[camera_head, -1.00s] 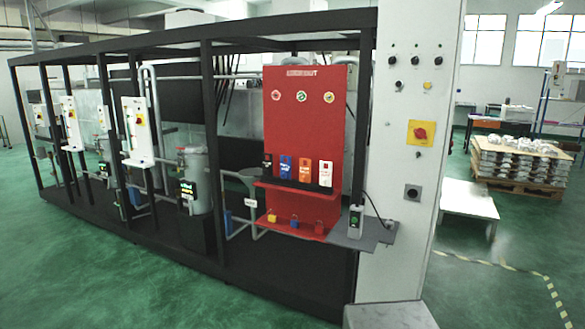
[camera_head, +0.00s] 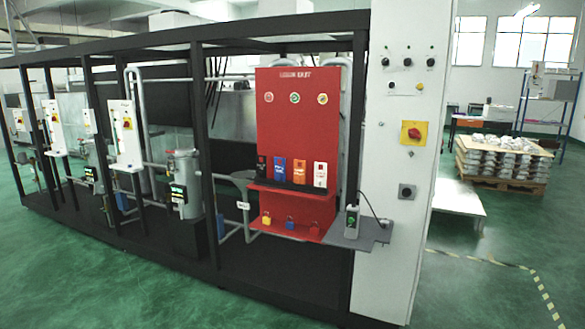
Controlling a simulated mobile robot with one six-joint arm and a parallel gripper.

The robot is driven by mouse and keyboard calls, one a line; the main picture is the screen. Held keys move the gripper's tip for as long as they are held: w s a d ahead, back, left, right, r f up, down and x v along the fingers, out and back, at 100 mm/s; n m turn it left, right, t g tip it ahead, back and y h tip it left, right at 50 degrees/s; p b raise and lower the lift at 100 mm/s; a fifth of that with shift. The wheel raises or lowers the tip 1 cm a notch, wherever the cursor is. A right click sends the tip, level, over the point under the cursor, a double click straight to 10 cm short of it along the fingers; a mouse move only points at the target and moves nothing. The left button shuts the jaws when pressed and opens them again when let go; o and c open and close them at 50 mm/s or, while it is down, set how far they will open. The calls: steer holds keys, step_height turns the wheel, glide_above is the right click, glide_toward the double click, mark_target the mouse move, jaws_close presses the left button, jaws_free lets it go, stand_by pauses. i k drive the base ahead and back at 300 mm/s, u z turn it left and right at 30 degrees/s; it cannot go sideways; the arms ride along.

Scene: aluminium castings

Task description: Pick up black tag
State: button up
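A red lockout board (camera_head: 298,120) stands inside the black frame, left of the white cabinet. A row of tags stands on its upper shelf. The black tag (camera_head: 262,168) is at the left end of this row. Beside it are a blue tag (camera_head: 280,169), an orange tag (camera_head: 299,172) and a white tag (camera_head: 320,175). The tags look upright and apart from each other. My gripper is not in view.
Several padlocks (camera_head: 290,224) sit on the lower red shelf. Black frame posts (camera_head: 210,160) stand left of the board. The green floor (camera_head: 150,285) in front is clear.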

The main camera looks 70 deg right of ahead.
mark_target(261, 167)
steer(key=z, duration=0.25)
steer(key=k, duration=0.25)
steer(key=z, duration=2)
steer(key=k, duration=1.35)
steer(key=u, duration=0.3)
steer(key=i, duration=1.3)
steer(key=u, duration=0.15)
